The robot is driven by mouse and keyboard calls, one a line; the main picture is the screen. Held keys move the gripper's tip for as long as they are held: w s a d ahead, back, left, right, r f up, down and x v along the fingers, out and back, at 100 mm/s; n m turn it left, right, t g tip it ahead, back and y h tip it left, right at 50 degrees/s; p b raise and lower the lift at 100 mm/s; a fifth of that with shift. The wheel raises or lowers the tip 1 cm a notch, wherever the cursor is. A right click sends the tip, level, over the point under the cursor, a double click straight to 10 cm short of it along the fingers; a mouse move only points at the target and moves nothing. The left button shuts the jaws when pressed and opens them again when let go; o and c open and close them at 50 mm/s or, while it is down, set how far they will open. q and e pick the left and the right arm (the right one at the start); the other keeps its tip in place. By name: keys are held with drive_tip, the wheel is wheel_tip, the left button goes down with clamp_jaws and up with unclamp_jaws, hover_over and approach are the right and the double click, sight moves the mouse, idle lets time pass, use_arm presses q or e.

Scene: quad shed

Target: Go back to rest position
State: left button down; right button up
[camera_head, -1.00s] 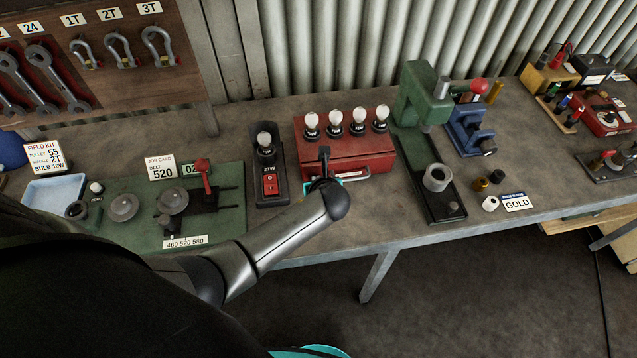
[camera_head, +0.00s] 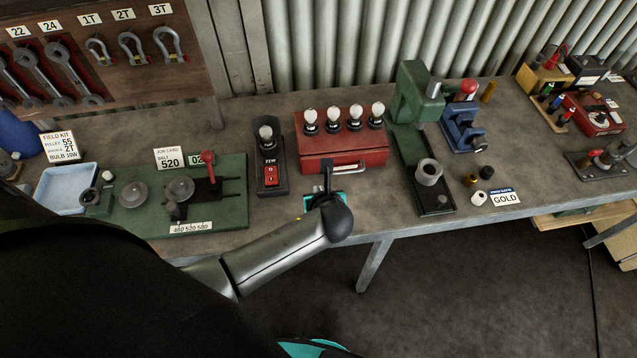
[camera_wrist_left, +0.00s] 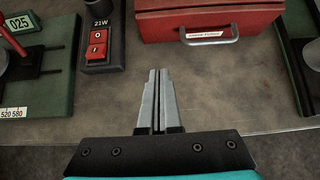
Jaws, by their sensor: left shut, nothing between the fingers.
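My left gripper (camera_head: 327,172) is in front of the red box with bulbs on its lid (camera_head: 345,152), above the front part of the bench. In the left wrist view, its two fingers (camera_wrist_left: 158,100) are together with nothing between them. They point toward the bare bench top, short of the red box (camera_wrist_left: 205,25) and its silver handle (camera_wrist_left: 208,36), and apart from both. My right gripper is not in view.
The bulb tester with a red switch (camera_head: 270,172) stands left of the box, then the green belt board (camera_head: 150,222) and a blue tray (camera_head: 68,190). A green press (camera_head: 418,95) stands to the right. The bench front (camera_head: 300,215) is bare.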

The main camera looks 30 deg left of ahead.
use_arm(q)
drive_tip(key=s+d+r+n+g+h, duration=0.1)
drive_tip(key=s+r+n+g+h, duration=0.3)
drive_tip(key=s+n, duration=0.8)
drive_tip(key=s+d+r+n+h, duration=0.15)
drive_tip(key=s+r+n, duration=0.55)
drive_tip(key=n, duration=0.8)
wheel_tip(320, 180, down, 32)
drive_tip(key=s+g+b, duration=0.1)
drive_tip(key=b, duration=1)
drive_tip(key=s+f+b, duration=0.4)
drive_tip(key=s+f, duration=0.1)
drive_tip(key=f, duration=0.4)
drive_tip(key=s+a+f+g+b, duration=0.1)
drive_tip(key=s+f+b, duration=0.3)
drive_tip(key=f, duration=0.5)
drive_tip(key=s+a+f+b, duration=0.1)
drive_tip(key=s+f+b, duration=0.2)
drive_tip(key=s+f, duration=0.4)
wheel_tip(320, 180, down, 2)
drive_tip(key=shift+s+a+b, duration=0.2)
drive_tip(key=shift+s+b, duration=0.05)
drive_tip(key=shift+b, duration=0.15)
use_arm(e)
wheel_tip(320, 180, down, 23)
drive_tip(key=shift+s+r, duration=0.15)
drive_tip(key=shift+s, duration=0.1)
